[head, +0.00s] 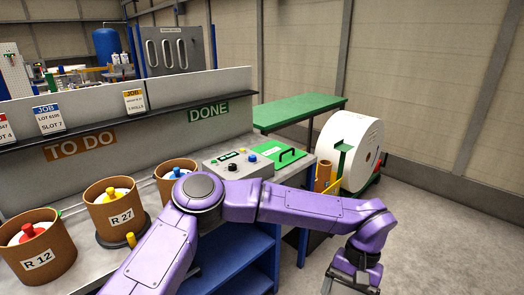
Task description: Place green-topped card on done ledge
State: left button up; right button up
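The dark ledge runs along the grey panel, and its stretch (205,101) above the green DONE sign (208,110) is bare. I see no green-topped card. A blue-topped card (48,120) and an orange-topped card (134,103) stand on the ledge's left part, above the TO DO sign (80,146). A red-topped card (4,132) is cut off at the left edge. My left gripper (350,287) hangs low at the bottom right, away from the ledge. Its fingertips are cut off, so its opening is unclear. My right gripper is out of view.
Brown tubs (122,213) with coloured knobs stand on the bench below the ledge, partly behind my arm. A grey control box (238,165) and a green plate with a handle (284,157) sit at its right. A large white roll (352,148) stands beyond. Floor at right is clear.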

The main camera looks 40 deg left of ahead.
aim_at(191, 104)
jog(key=z, duration=0.2)
jog(key=i, duration=0.75)
jog(key=u, duration=0.7)
jog(key=i, duration=0.7)
jog(key=u, duration=0.75)
